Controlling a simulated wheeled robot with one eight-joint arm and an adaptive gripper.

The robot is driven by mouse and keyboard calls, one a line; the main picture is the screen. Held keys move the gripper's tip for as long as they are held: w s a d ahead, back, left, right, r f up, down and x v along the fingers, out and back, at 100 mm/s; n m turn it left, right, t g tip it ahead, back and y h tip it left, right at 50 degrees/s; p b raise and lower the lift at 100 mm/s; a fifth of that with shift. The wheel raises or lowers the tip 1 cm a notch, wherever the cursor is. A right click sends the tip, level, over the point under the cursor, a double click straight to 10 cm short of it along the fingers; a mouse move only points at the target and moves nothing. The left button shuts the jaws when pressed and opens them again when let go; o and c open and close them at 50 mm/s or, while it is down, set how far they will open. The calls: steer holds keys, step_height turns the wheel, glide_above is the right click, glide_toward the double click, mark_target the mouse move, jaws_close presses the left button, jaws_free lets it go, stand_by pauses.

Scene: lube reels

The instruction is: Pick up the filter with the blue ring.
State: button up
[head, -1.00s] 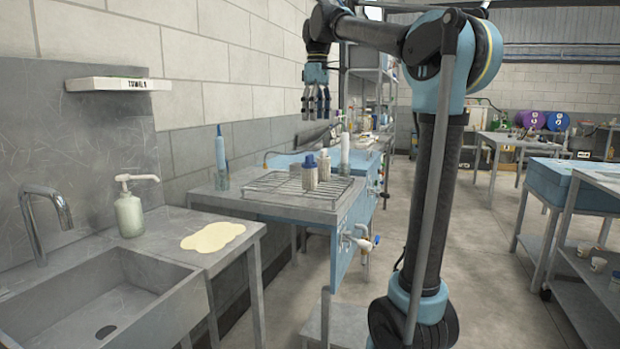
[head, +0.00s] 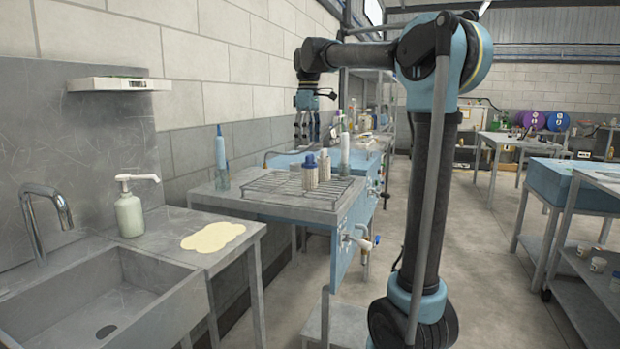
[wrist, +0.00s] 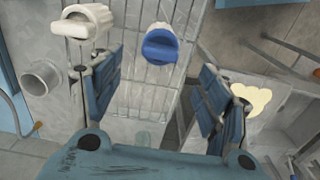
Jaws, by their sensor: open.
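The filter with the blue ring (head: 310,172) stands on a wire rack on the bench in the head view, a pale ribbed body with blue at its top. In the wrist view this filter (wrist: 160,46) is seen from above, near the top edge between the finger lines. A second filter with a whitish top (head: 324,166) stands close beside it; it also shows in the wrist view (wrist: 88,20). My gripper (head: 306,136) is open and empty, pointing down above the rack area. In the wrist view my gripper (wrist: 158,75) has its fingers spread wide, apart from the blue-ringed filter.
The wire rack (head: 283,192) sits on a metal bench. A clear bottle with a blue top (head: 221,155) stands left of it, and a white-blue bottle (head: 345,150) stands behind. A sink (head: 95,300) and soap bottle (head: 130,212) are at left.

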mark_target(310, 156)
steer(key=shift+d+f, duration=0.15)
steer(key=shift+f, duration=1.65)
steer(key=shift+d+f, duration=0.1)
steer(key=shift+f, duration=1.65)
steer(key=shift+c, duration=0.2)
steer(key=c, duration=1.5)
steer(key=shift+r, duration=0.15)
